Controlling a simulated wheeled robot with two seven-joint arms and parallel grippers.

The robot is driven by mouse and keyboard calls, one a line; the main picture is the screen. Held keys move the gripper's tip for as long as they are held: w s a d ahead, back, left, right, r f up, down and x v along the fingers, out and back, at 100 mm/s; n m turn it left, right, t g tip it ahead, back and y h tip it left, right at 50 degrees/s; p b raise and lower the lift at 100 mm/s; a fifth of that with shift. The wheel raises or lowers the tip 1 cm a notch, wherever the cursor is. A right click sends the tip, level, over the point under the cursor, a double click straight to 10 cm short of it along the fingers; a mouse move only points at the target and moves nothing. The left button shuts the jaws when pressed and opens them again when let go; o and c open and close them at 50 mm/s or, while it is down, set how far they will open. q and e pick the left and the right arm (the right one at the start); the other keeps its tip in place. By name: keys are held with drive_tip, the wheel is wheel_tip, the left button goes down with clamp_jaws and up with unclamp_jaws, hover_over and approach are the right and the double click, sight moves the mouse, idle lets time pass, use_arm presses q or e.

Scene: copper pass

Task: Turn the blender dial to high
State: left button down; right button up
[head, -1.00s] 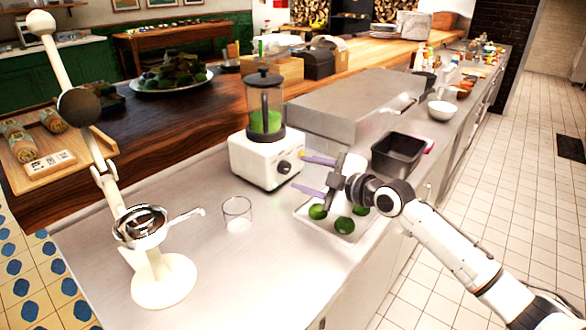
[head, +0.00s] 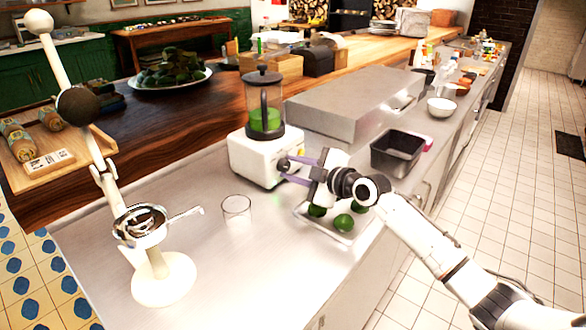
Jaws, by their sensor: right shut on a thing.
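The blender has a white base (head: 256,160) and a clear jug (head: 264,108) with green content and a black lid. It stands on the steel counter. Its dark dial (head: 284,164) is on the side of the base facing my right arm. My right gripper (head: 287,167) reaches in from the right, and its purple-grey fingers are shut on the dial. The fingers partly hide the dial, so its setting cannot be read. My left gripper is not in view.
A tray with limes (head: 343,221) lies below my right gripper. A black bin (head: 397,155) and a steel box (head: 350,105) are behind it. Bare counter lies in front.

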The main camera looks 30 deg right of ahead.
drive_tip(key=shift+f+b, duration=0.1)
drive_tip(key=shift+b, duration=0.25)
drive_tip(key=shift+d+m+g+y+b, duration=0.1)
drive_tip(key=shift+m+g+y+b, duration=0.25)
drive_tip(key=shift+m+b, duration=0.6)
drive_tip(key=m+y+b, duration=0.1)
drive_tip(key=m+b, duration=0.1)
drive_tip(key=b, duration=0.1)
drive_tip(key=shift+d, duration=0.1)
drive_tip(key=shift+m+g+y+b, duration=0.25)
drive_tip(key=shift+m+y+b, duration=0.1)
drive_tip(key=shift+m, duration=0.2)
drive_tip(key=o, duration=1)
